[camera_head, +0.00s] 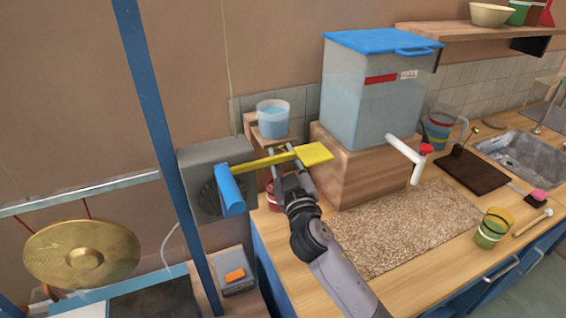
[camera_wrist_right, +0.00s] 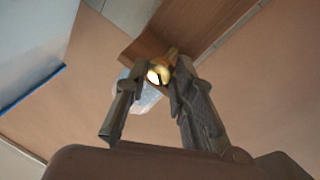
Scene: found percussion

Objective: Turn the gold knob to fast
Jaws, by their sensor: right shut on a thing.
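The gold knob (camera_wrist_right: 160,70) shows in the right wrist view, between the two fingertips at the wooden stand. My right gripper (camera_wrist_right: 158,78) is shut on it, one finger on each side. In the head view my right gripper (camera_head: 284,158) reaches up to the small wooden stand (camera_head: 257,150), close beside the yellow paddle (camera_head: 312,154). The knob cannot be made out there, as the paddle and fingers cover that spot. No fast marking is readable. My left gripper is out of view.
A yellow arm joins the paddle to a grey box with a blue handle (camera_head: 230,190). A cup of water (camera_head: 273,118) stands on the stand. A large blue-lidded tank (camera_head: 370,100) is to the right on a wooden block. A gong (camera_head: 82,254) hangs at left.

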